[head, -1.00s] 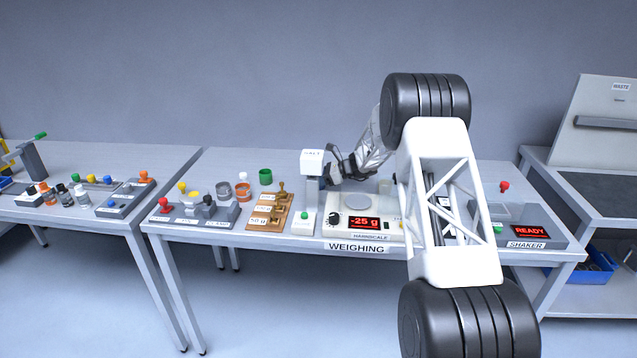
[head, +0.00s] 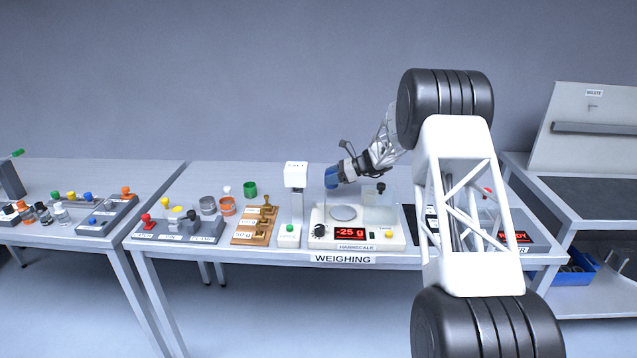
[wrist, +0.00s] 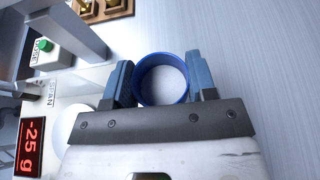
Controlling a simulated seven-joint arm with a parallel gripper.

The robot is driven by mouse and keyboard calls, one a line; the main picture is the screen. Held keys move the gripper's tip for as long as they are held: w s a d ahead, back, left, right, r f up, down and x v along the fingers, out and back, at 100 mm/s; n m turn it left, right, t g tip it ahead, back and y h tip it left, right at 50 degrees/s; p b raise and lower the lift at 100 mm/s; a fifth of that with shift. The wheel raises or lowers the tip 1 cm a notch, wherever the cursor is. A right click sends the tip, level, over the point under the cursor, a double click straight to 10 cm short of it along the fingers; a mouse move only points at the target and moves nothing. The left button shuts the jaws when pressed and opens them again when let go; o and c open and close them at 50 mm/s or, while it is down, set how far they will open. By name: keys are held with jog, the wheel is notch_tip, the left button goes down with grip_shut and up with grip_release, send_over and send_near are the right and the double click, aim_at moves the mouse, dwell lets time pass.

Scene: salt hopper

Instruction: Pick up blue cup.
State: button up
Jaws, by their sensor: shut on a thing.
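The blue cup (wrist: 161,58) is a short round cup with a pale inside, seen from above in the wrist view. My gripper (wrist: 160,82) has one finger on each side of it and is shut on it. In the head view the blue cup (head: 331,178) shows at the tip of my gripper (head: 336,174), above the table behind the scale. Part of the cup is hidden by my fingers.
The scale (head: 357,240) reads -25 g and has a round plate. The salt hopper (head: 296,177) stands to its left. Brass weights (head: 255,222), an orange cup (head: 227,206), a grey cup (head: 207,204) and a green cup (head: 250,188) are farther left. The back table strip is clear.

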jog(key=shift+v, duration=1.95)
jog(key=shift+r, duration=0.2)
jog(key=s+d+r, duration=0.2)
jog(key=s+d, duration=0.1)
jog(key=d, duration=0.2)
jog(key=s+d+r+m+t, duration=0.1)
jog(key=s+d+r, duration=0.2)
jog(key=s+d, duration=0.1)
jog(key=s+d+r+m+t, duration=0.1)
jog(key=s+d+r, duration=0.2)
jog(key=d, duration=0.3)
jog(key=shift+s+d, duration=0.2)
jog(key=shift+d, duration=0.05)
jog(key=s+d+f+m+t, duration=0.2)
jog(key=s+d+f+t, duration=0.1)
jog(key=s+d+f, duration=0.5)
jog(key=s+d, duration=0.3)
jog(key=shift+s+d+h, duration=0.15)
jog(key=shift+d+h, duration=0.25)
jog(key=shift+f, duration=0.1)
jog(key=shift+f, duration=3.25)
